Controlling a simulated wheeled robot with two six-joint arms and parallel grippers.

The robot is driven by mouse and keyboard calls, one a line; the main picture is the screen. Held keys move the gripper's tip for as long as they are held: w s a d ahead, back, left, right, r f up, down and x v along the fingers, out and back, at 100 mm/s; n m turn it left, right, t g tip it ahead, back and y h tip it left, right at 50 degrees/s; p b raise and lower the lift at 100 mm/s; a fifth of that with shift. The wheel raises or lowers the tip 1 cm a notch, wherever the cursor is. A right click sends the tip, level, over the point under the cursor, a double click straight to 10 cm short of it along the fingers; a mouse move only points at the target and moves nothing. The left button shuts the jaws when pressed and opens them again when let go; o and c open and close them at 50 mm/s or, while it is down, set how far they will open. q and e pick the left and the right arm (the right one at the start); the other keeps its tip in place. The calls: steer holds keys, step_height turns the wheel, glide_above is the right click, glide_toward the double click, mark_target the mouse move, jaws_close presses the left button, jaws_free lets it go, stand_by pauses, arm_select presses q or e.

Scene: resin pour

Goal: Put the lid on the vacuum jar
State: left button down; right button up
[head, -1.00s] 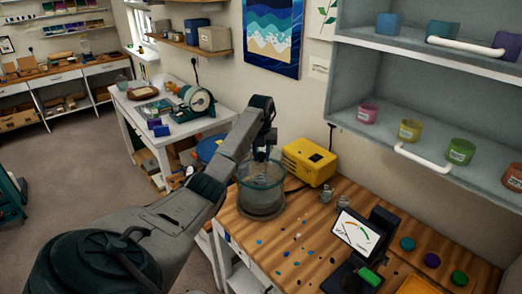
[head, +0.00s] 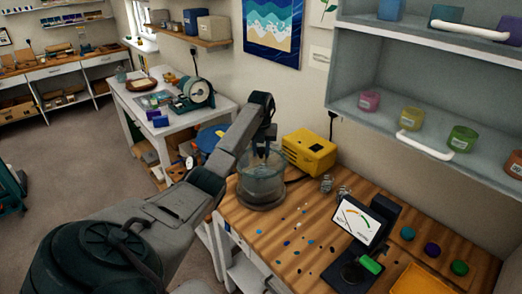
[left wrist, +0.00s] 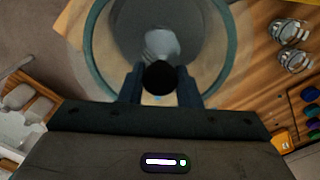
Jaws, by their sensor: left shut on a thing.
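The glass vacuum jar (head: 262,186) stands upright on a dark round base at the left end of the wooden bench. My left gripper (head: 265,146) points down right over the jar's mouth. In the left wrist view my two fingers are shut on a round black knob (left wrist: 160,77), the lid's knob. The clear lid is hard to tell from the glass; a teal ring (left wrist: 89,50) surrounds the knob, and I cannot tell whether it is the lid's edge or the jar's rim. Whether lid and jar touch is unclear. My right gripper is not in view.
A yellow box (head: 309,151) stands close behind the jar. Small coloured chips lie on the bench front. A wall shelf (head: 345,105) hangs above the right side.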

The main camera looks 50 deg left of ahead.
mark_target(261, 149)
arm_select(q)
steer(key=shift+f, duration=0.15)
steer(key=c, duration=1)
jaws_free()
steer(key=shift+s, duration=0.1)
step_height(261, 149, up, 3)
steer(key=shift+f+p, duration=0.1)
steer(key=shift+p, duration=0.85)
step_height(261, 149, up, 2)
steer(key=shift+r, duration=0.2)
step_height(261, 149, up, 2)
steer(key=shift+r, duration=0.4)
